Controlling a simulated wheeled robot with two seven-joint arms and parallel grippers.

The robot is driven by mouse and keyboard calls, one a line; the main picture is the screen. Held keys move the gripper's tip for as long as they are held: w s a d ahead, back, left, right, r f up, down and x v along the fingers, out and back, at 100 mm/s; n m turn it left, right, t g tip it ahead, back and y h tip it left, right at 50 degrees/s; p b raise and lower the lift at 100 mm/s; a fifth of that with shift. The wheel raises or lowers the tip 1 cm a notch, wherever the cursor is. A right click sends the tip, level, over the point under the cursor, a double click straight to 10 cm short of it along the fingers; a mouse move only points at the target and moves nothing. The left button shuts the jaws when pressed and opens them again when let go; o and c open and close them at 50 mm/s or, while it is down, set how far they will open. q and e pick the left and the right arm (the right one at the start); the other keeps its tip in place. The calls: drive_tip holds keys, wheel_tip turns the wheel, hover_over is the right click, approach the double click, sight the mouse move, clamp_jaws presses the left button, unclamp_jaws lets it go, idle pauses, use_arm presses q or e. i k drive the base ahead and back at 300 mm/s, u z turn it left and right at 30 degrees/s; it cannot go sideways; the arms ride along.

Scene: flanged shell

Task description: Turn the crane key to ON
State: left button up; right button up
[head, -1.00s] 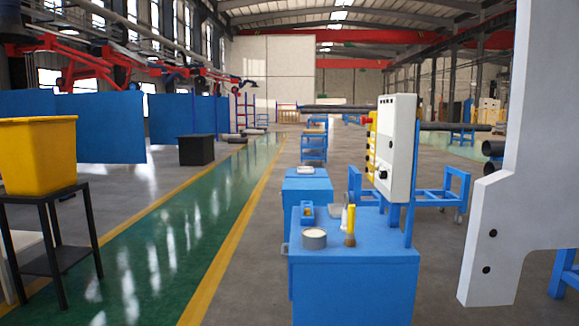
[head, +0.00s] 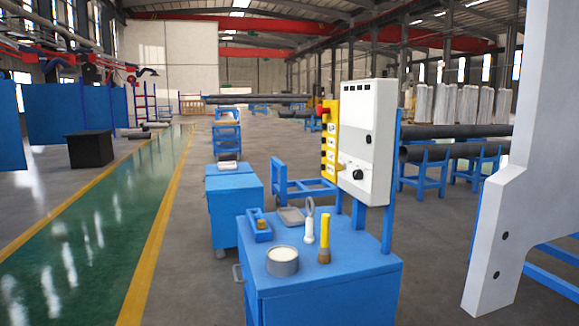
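A light grey control box (head: 367,140) stands on blue posts at the back right of a blue cabinet. A black rotary knob (head: 357,174), which may be the crane key, sits low on its front face. Its setting is too small to read. Neither of my grippers shows in the head view.
The blue cabinet (head: 330,283) carries a round tin (head: 282,261), a yellow-handled brush (head: 324,240), a white-handled tool (head: 309,222) and a blue tray (head: 258,227). A large white panel (head: 535,150) fills the right side. The green lane (head: 95,215) at left is clear.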

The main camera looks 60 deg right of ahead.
sight(338, 166)
drive_tip(key=z, duration=0.4)
drive_tip(key=i, duration=0.95)
drive_tip(key=z, duration=0.85)
